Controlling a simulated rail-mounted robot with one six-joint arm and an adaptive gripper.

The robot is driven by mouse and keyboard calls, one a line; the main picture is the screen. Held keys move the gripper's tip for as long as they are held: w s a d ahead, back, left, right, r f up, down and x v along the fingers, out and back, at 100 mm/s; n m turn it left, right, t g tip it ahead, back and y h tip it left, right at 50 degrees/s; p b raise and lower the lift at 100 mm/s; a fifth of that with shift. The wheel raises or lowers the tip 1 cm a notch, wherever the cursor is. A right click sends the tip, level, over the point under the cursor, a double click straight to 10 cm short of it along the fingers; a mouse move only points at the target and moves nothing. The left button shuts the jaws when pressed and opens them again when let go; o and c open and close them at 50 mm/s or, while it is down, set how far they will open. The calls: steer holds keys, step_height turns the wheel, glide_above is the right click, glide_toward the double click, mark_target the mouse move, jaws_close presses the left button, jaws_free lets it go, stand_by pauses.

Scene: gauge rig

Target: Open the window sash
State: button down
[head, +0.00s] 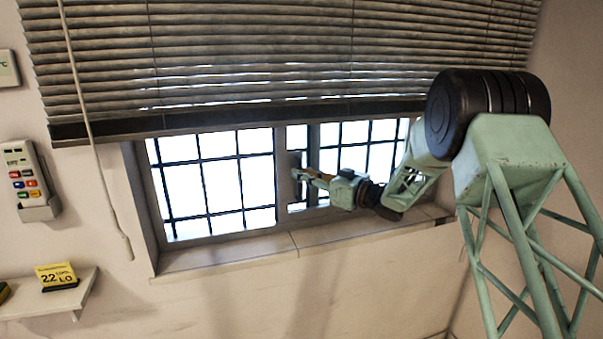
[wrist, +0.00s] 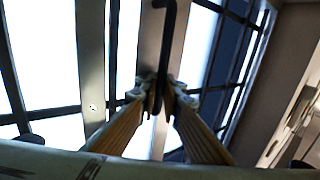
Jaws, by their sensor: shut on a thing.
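The window sash (head: 314,190) is a grey upright frame with barred, bright panes, near the middle of the window in the head view. A dark bar handle (wrist: 168,35) stands on a grey upright in the wrist view, with its top end bent over. My gripper (head: 299,174) reaches it from the right in the head view. In the wrist view my gripper (wrist: 158,96) has its two fingers shut on the lower part of the handle, one on each side. A narrow bright strip shows between the uprights; I cannot tell whether it is glass or a gap.
A slatted blind (head: 290,60) hangs over the window's top. Its cord (head: 95,150) hangs at the left. The sill (head: 225,250) below is clear. A remote (head: 28,180) is on the left wall, above a shelf (head: 60,295) with a yellow sign (head: 57,276).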

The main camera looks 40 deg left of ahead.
steer(key=shift+w+d, duration=0.1)
steer(key=shift+w, duration=0.05)
steer(key=c, duration=3.1)
jaws_free()
steer(key=shift+o, duration=0.2)
steer(key=shift+d, duration=0.15)
steer(key=d, duration=1.1)
steer(key=shift+d, duration=0.35)
